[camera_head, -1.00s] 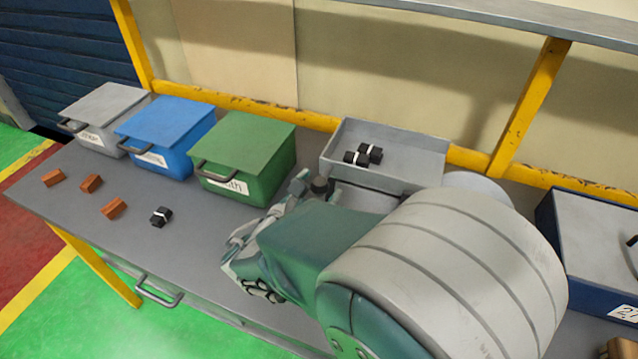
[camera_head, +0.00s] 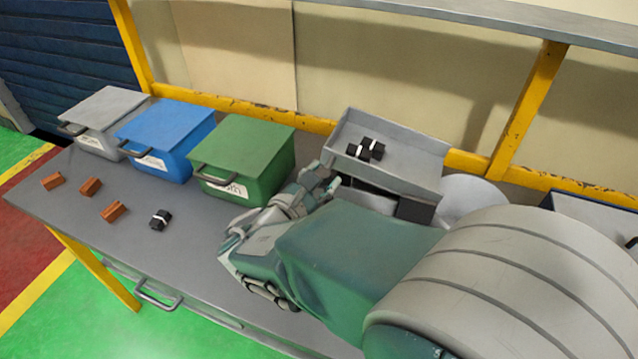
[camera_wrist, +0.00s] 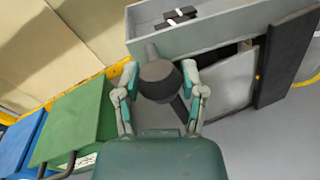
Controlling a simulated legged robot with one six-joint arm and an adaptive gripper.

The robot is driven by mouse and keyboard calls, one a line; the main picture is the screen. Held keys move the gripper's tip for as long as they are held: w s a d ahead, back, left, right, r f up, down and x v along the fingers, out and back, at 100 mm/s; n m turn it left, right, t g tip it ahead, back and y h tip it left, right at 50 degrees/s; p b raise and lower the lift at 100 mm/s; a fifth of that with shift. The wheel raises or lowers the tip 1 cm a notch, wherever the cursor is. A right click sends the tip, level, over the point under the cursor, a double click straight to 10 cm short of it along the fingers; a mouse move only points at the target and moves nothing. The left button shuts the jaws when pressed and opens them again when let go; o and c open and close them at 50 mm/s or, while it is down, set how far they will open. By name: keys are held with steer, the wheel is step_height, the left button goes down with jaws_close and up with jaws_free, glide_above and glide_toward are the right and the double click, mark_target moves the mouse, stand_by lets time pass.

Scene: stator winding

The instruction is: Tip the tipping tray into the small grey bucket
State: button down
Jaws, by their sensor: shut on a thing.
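The tipping tray (camera_head: 418,182) is an open light grey tray at the back of the bench, with its left end raised so that it slopes down to the right. Black parts with white bands (camera_head: 366,149) lie inside, towards its left half. My gripper (camera_head: 326,184) is at the tray's near left corner. In the wrist view my gripper (camera_wrist: 160,76) is shut on the tray's dark round knob (camera_wrist: 158,84), below the tray wall (camera_wrist: 215,34). A pale round thing (camera_head: 468,196) right of the tray is partly hidden by my arm; I cannot tell whether it is the small grey bucket.
Lidded grey (camera_head: 105,112), blue (camera_head: 168,135) and green (camera_head: 245,150) bins stand left of the tray. Several brown blocks (camera_head: 90,187) and a black part (camera_head: 160,219) lie on the bench at left. A dark blue box (camera_head: 590,207) is at right.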

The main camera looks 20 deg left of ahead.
steer(key=shift+d+r+m, duration=0.25)
steer(key=shift+r+m, duration=0.25)
steer(key=shift+r, duration=0.5)
steer(key=d+r+m+g+y, duration=0.1)
steer(key=d+r+m, duration=0.6)
steer(key=d+r, duration=0.3)
steer(key=shift+d+r+m+y, duration=0.15)
steer(key=shift+r+m+y, duration=0.15)
steer(key=shift+y, duration=0.1)
steer(key=shift+c, duration=0.9)
jaws_free()
steer(key=shift+w+d, duration=0.1)
steer(key=shift+d, duration=0.25)
steer(key=shift+a, duration=0.1)
